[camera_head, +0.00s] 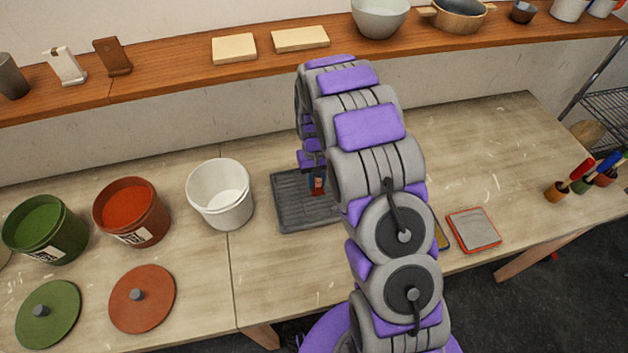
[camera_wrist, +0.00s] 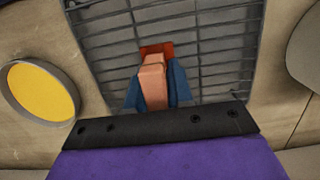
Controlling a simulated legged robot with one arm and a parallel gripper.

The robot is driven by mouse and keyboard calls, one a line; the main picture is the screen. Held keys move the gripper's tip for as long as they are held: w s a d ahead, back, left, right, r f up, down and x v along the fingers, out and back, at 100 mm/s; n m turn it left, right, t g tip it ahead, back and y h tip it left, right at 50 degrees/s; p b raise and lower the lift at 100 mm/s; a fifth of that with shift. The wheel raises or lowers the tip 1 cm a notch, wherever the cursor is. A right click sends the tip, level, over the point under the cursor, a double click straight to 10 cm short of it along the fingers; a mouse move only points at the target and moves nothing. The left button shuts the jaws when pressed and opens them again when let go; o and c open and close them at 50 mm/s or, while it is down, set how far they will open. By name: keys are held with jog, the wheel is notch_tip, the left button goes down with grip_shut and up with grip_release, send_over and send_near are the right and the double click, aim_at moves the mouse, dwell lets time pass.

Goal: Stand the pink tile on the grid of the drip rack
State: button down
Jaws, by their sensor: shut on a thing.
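The drip rack (camera_head: 288,212) is a dark grey tray with a slatted grid, lying on the table right of the white bucket. Its grid fills much of the wrist view (camera_wrist: 220,75). My gripper (camera_wrist: 152,92) has blue fingertips shut on the pink tile (camera_wrist: 153,75), seen nearly edge-on. An orange-red patch shows at the tile's far end, over the grid. In the head view my gripper (camera_head: 317,182) is over the rack, and only a small reddish bit of the tile shows. I cannot tell whether the tile touches the grid. My arm hides the rack's right part.
A white bucket (camera_head: 222,200) stands close left of the rack, with red (camera_head: 133,215) and green (camera_head: 45,232) glaze buckets farther left. A red-edged grey pad (camera_head: 473,230) lies to the right. A wooden shelf (camera_head: 180,70) runs behind.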

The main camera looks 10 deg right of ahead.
jog(key=shift+f, duration=0.2)
jog(key=shift+a, duration=1.05)
jog(key=c, duration=1.2)
grip_release()
jog(key=shift+a, duration=0.4)
jog(key=shift+o, duration=0.7)
jog(key=shift+d, duration=0.2)
jog(key=shift+o, duration=0.3)
jog(key=shift+d, duration=1.1)
jog(key=shift+a+r, duration=0.2)
jog(key=r, duration=0.1)
jog(key=a+r, duration=0.1)
jog(key=r, duration=0.1)
jog(key=shift+w+a, duration=0.25)
jog(key=shift+a, duration=0.1)
jog(key=r, duration=0.2)
jog(key=d+r, duration=0.1)
jog(key=shift+w+r+p, duration=0.3)
jog(key=shift+r+p, duration=0.1)
jog(key=shift+d+r, duration=0.25)
jog(key=shift+d, duration=0.15)
jog(key=shift+s+r, duration=0.15)
jog(key=shift+r, duration=0.1)
jog(key=s+r, duration=1.4)
jog(key=s, duration=0.1)
jog(key=s+a+r, duration=0.1)
jog(key=s+r, duration=0.2)
jog(key=s, duration=1.9)
jog(key=shift+s+r, duration=0.2)
jog(key=shift+s, duration=0.2)
